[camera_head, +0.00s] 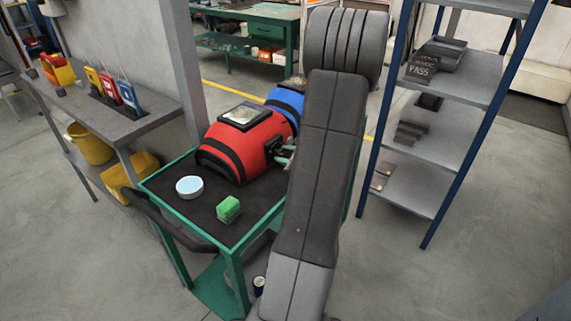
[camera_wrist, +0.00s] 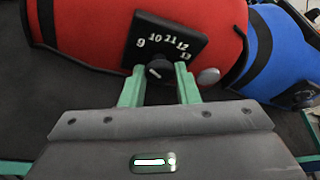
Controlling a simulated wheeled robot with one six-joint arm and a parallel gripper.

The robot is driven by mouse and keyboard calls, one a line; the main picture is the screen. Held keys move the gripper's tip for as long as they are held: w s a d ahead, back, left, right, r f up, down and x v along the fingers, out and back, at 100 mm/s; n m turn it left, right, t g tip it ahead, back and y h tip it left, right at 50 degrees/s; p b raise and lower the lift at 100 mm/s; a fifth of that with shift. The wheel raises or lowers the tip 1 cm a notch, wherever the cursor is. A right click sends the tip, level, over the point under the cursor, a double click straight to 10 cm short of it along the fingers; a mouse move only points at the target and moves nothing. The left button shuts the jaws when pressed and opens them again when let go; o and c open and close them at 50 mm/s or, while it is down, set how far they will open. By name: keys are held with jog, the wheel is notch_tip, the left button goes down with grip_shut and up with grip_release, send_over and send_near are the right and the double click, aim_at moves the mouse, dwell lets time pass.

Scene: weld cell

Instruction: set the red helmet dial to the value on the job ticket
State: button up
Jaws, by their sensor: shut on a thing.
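The red helmet (camera_head: 243,148) lies on the dark top of a green cart, and it fills the upper wrist view (camera_wrist: 88,30). Its black dial plate (camera_wrist: 165,38) carries the white numbers 9, 10, 11, 12 and 13 in an arc. The dark dial knob (camera_wrist: 158,69) sits below the numbers. My gripper (camera_wrist: 159,76) has its green fingers on both sides of the knob and is shut on it. A small pale mark shows on the knob, but which number it points to is too small to tell. I cannot make out a job ticket.
A blue helmet (camera_head: 285,103) lies just behind the red one. A white-rimmed round dish (camera_head: 189,187) and a green block (camera_head: 228,209) stand on the cart (camera_head: 233,246). A grey shelf rack (camera_head: 425,150) stands right, with a PASS sign (camera_head: 421,71). A bench (camera_head: 150,122) stands left.

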jog(key=shift+b, duration=0.5)
jog(key=o, duration=1)
jog(key=shift+c, duration=0.2)
jog(key=v, duration=1.3)
jog(key=shift+s+d, duration=0.15)
jog(key=shift+s, duration=0.25)
jog(key=x, duration=1.4)
jog(key=shift+w+d+r, duration=0.1)
jog(key=shift+r, duration=0.05)
